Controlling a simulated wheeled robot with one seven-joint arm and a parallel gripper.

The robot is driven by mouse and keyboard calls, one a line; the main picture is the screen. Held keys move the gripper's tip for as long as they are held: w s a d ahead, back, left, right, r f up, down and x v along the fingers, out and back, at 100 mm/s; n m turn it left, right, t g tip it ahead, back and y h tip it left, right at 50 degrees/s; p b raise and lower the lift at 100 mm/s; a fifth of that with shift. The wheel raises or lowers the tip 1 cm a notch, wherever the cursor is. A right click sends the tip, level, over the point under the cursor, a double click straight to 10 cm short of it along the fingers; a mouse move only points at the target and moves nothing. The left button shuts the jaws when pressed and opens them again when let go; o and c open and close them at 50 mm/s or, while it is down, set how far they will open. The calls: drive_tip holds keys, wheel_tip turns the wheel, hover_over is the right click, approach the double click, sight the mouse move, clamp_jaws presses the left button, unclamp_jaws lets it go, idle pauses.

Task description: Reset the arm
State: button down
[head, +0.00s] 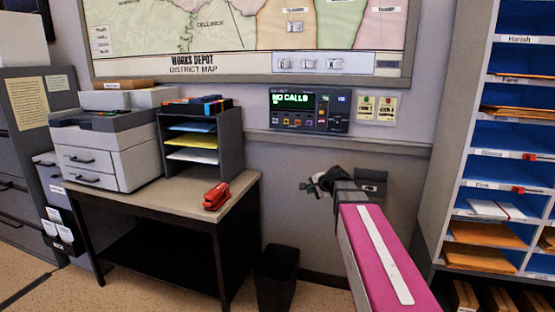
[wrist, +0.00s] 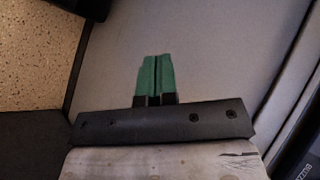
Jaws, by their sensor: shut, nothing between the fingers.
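My arm, with a pink link, reaches forward at the lower right of the head view. My gripper (head: 316,187) is at its far end, small and dark, in front of the grey wall and to the right of the desk. In the wrist view my gripper (wrist: 154,80) shows two green fingertips side by side, shut with nothing between them. A plain grey surface fills most of the wrist view behind the fingers.
A desk (head: 240,190) holds a printer (head: 105,150), a paper tray rack (head: 235,140) and a red stapler (head: 216,195). A black bin (head: 277,278) stands on the floor. A pigeonhole shelf (head: 450,140) is at right. A call panel (head: 310,107) is on the wall.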

drive_tip(key=s+d+f+n+g+h, duration=0.2)
drive_tip(key=s+f+n+g+h, duration=0.1)
drive_tip(key=s+f, duration=0.8)
drive_tip(key=s+d+f+n+g+h, duration=0.2)
drive_tip(key=s+f+n+g, duration=0.3)
drive_tip(key=s+f+n, duration=0.3)
drive_tip(key=s+f, duration=0.3)
drive_tip(key=s, duration=0.2)
drive_tip(key=shift+s+f+h, duration=0.15)
drive_tip(key=shift+s+h, duration=0.05)
drive_tip(key=shift+h, duration=0.2)
